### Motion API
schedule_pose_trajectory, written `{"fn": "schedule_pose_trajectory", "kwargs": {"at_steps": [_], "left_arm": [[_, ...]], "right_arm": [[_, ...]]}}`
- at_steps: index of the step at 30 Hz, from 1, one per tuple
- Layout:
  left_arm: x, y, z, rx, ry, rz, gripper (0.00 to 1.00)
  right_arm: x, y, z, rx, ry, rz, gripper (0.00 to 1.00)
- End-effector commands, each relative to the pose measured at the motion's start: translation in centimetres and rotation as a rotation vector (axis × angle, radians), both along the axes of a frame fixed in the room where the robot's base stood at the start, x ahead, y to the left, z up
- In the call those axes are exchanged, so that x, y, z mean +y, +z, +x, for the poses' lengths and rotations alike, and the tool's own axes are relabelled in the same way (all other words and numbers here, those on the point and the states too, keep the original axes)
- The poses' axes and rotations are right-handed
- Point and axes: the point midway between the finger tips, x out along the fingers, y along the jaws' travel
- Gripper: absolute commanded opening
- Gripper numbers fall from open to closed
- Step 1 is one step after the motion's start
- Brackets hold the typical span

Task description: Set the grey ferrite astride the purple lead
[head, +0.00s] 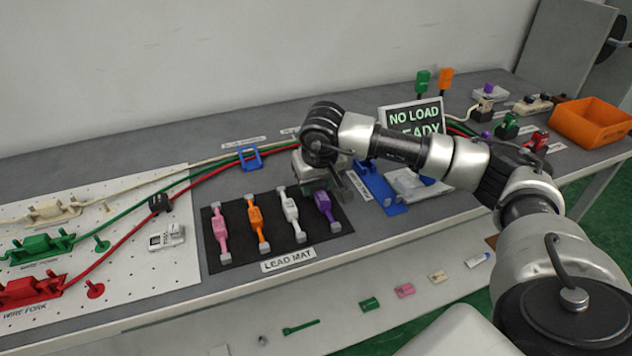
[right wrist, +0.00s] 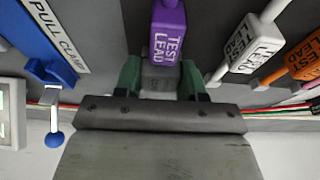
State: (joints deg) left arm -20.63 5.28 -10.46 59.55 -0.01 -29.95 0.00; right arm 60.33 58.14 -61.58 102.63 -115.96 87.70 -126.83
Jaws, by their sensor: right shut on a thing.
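The purple lead (head: 323,207) lies at the right end of the row on the lead mat, partly covered by my right gripper (head: 314,181) at its far end. In the right wrist view, the purple lead (right wrist: 167,35) shows its TEST LEAD label just beyond the fingers. My right gripper (right wrist: 163,80) is shut on a grey block between its green fingers, which looks like the grey ferrite (right wrist: 160,78). It lines up with the lead's far end; whether it touches or straddles the lead is hidden. My left gripper is out of view.
White (head: 291,215), orange (head: 257,224) and pink (head: 221,229) leads lie left on the dark lead mat (head: 232,258). A blue clamp (head: 378,188) stands right. A blue ring-like piece (head: 249,158) sits on the cables behind; a black block (head: 160,201) is on the red cable.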

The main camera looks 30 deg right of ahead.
Motion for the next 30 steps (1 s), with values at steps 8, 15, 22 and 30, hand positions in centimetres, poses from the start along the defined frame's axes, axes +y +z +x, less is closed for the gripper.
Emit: {"fn": "schedule_pose_trajectory", "kwargs": {"at_steps": [8,15,22,30], "left_arm": [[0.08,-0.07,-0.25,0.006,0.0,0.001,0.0],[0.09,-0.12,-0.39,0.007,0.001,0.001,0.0],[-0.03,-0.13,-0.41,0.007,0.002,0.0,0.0],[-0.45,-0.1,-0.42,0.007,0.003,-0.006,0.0]], "right_arm": [[0.0,0.01,0.01,0.0,0.0,0.0,0.55],[0.0,0.01,0.0,0.0,0.0,0.0,0.7],[0.0,0.0,0.0,0.0,0.0,0.0,0.95],[0.0,0.06,0.0,0.0,0.0,0.0,0.95]]}}
